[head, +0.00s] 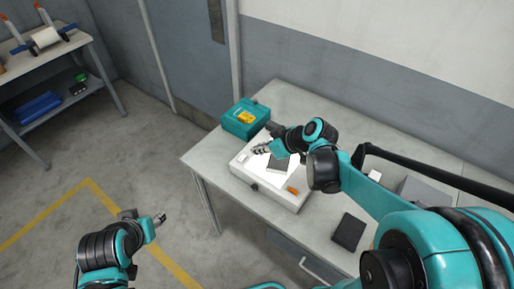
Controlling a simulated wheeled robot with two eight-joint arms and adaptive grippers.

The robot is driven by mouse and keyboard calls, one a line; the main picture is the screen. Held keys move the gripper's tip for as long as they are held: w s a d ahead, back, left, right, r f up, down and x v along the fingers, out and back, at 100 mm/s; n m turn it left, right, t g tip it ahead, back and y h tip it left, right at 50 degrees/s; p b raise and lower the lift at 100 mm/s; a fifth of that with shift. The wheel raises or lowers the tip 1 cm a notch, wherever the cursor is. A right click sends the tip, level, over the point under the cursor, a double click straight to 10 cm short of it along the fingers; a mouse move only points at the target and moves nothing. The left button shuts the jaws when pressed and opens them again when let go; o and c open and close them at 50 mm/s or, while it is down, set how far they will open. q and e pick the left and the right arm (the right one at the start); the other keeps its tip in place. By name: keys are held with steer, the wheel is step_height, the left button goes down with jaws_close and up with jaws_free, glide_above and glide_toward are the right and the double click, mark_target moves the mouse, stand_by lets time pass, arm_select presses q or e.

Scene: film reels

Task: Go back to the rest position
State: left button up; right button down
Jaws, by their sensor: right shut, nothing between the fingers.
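My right gripper (260,150) is shut and empty. It is over the white-topped light box (240,170) on the table, beside a dark flat square (279,165) lying on that box. I cannot tell whether the fingertips touch the surface. My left gripper (160,218) is low at the left, over the floor and clear of the table. Its fingers are too small to tell open from shut.
A teal case (240,123) with a yellow label stands at the table's back left corner. A small orange item (292,191) is at the light box's right edge. A dark square (348,231) lies on the table (300,98). A shelf unit (72,101) stands far left.

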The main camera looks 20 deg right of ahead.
steer(key=shift+s, duration=0.1)
steer(key=s+d+f+m+h+b, duration=0.1)
steer(key=s+m+h, duration=0.4)
steer(key=s, duration=1)
steer(key=shift+s+d+m+h+b, duration=0.35)
steer(key=shift+d+m+b, duration=0.15)
steer(key=shift+m, duration=0.7)
steer(key=shift+f, duration=0.1)
